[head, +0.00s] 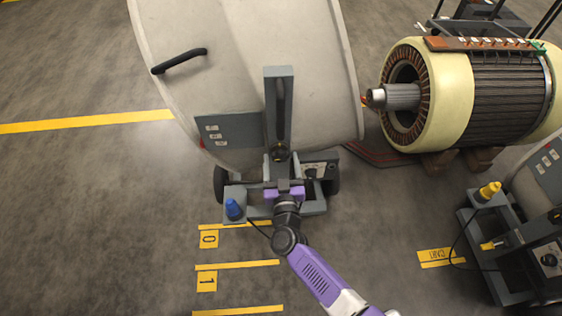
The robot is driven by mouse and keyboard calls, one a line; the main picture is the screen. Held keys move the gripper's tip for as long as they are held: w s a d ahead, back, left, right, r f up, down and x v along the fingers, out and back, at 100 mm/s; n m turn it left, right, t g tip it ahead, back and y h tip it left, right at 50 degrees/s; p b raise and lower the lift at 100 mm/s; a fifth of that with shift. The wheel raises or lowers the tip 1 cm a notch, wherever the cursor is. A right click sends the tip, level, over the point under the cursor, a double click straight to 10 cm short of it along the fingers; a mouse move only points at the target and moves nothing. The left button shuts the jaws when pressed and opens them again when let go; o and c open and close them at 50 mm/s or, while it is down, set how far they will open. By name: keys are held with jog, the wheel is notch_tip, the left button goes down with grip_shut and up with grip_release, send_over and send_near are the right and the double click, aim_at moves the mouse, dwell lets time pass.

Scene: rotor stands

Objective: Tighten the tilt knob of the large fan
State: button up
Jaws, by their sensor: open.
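The large fan (180,55) is a pale grey drum, tilted, on a wheeled grey stand (314,207) at the middle of the head view. A grey upright bracket (284,75) stands against its near side. A small dark round part (279,153) shows at the bracket's foot; I cannot tell if it is the tilt knob. My gripper (283,183), purple and grey, is open over the stand, just below that part. I cannot tell whether it touches anything. The fingers are small and partly hidden by my wrist.
A blue plug-like part (234,209) sits on the stand's left corner. A big motor (445,95) lies on blocks at right. Another cart (510,250) with yellow parts is at lower right. Floor markings 0 and 1 (207,281) lie in front; the left floor is clear.

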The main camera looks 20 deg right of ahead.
jog(key=shift+w, duration=0.2)
jog(key=c, duration=1.4)
jog(key=shift+o, duration=0.2)
